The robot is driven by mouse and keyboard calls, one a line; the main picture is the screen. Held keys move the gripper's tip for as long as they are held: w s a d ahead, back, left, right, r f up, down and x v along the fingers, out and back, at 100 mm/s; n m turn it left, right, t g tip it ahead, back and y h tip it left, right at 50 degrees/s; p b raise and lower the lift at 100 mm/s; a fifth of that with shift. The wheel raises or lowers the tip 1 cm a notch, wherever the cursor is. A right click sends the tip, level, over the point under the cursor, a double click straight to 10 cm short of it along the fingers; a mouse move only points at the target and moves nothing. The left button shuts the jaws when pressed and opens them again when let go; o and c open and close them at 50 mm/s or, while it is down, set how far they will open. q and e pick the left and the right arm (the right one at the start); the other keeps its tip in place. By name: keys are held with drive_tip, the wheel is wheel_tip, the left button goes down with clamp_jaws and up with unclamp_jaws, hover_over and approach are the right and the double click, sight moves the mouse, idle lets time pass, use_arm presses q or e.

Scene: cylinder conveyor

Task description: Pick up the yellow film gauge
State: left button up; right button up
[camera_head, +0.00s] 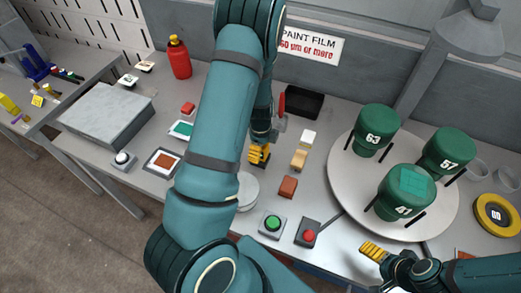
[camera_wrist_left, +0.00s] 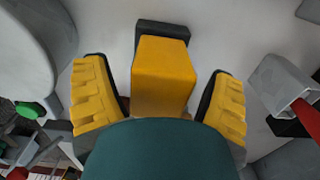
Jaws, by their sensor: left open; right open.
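The yellow film gauge (camera_wrist_left: 165,75), a yellow block with a dark end, shows in the left wrist view between the two yellow ribbed fingers of my left gripper (camera_wrist_left: 160,105). Gaps show on both sides, so the fingers do not touch it. A dark green rounded shape covers its near end. In the head view my left gripper (camera_head: 259,153) is low over the table, and the gauge cannot be told apart from the fingers there. My right gripper (camera_head: 374,252) is open at the lower right, away from the gauge.
A round turntable (camera_head: 345,190) with green numbered containers stands to the right. Tan (camera_head: 299,159) and brown (camera_head: 288,187) blocks lie close by. Green (camera_head: 272,224) and red (camera_head: 309,235) buttons are in front. A grey-and-red tool (camera_wrist_left: 285,90) lies beside my left gripper.

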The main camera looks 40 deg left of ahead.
use_arm(q)
drive_tip(key=shift+f, duration=0.7)
drive_tip(key=c, duration=1.3)
drive_tip(key=shift+r, duration=0.15)
drive_tip(key=shift+c, duration=0.2)
wheel_tip(320, 180, up, 10)
drive_tip(key=shift+f+p, duration=0.1)
drive_tip(key=shift+p, duration=0.25)
drive_tip(key=o, duration=0.6)
drive_tip(key=c, duration=0.5)
drive_tip(key=shift+s, duration=0.1)
